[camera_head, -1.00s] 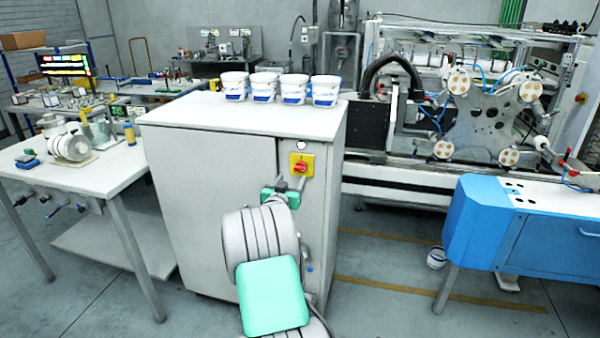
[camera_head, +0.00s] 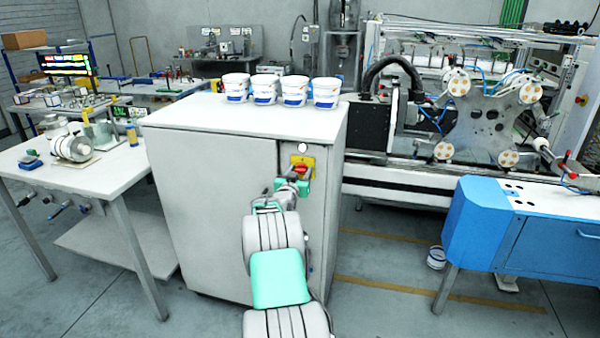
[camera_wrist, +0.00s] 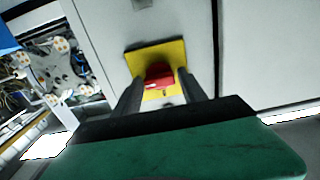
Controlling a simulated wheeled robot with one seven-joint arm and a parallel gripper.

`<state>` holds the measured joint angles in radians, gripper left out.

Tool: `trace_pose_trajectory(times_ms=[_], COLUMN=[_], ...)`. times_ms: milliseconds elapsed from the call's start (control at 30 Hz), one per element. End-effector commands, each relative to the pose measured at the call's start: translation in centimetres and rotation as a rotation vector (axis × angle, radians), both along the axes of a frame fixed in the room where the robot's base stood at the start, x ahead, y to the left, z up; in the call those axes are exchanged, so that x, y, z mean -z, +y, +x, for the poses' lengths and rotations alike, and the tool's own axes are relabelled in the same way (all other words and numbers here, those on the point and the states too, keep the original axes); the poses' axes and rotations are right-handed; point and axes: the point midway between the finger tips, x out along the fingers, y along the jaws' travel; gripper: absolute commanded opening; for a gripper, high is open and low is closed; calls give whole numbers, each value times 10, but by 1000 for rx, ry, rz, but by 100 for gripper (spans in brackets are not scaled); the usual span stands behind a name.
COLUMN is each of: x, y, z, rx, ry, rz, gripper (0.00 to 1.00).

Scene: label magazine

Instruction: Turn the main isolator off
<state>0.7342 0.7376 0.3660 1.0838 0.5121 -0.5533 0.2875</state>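The main isolator is a red rotary handle (camera_head: 300,169) on a yellow plate (camera_head: 309,161), on the front of a grey cabinet. My gripper (camera_head: 298,180) is right in front of it, its fingers partly covering the plate. In the wrist view the red handle (camera_wrist: 159,74) sits on the yellow plate (camera_wrist: 140,60), between the two dark fingers of my gripper (camera_wrist: 160,88). The fingers are apart, one on each side of the handle. Whether they touch it cannot be told. The lower part of the handle is close to the gripper body.
The grey cabinet (camera_head: 215,180) carries several white tubs (camera_head: 266,89) on its top. A white workbench (camera_head: 90,165) stands at the left. A blue machine cabinet (camera_head: 480,225) stands at the right, with open floor between it and the grey cabinet.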

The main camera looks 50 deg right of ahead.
Motion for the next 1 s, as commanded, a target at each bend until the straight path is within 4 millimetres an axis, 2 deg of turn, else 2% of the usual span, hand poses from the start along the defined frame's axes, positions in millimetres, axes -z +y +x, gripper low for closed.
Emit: trace_pose_trajectory(times_ms=[67, 567, 1000], x=[0, 0, 3], y=[0, 0, 0], z=[0, 0, 0], rx=[0, 0, -1], ry=[0, 0, 60], rz=[0, 0, -27], gripper=[42, 1, 0])
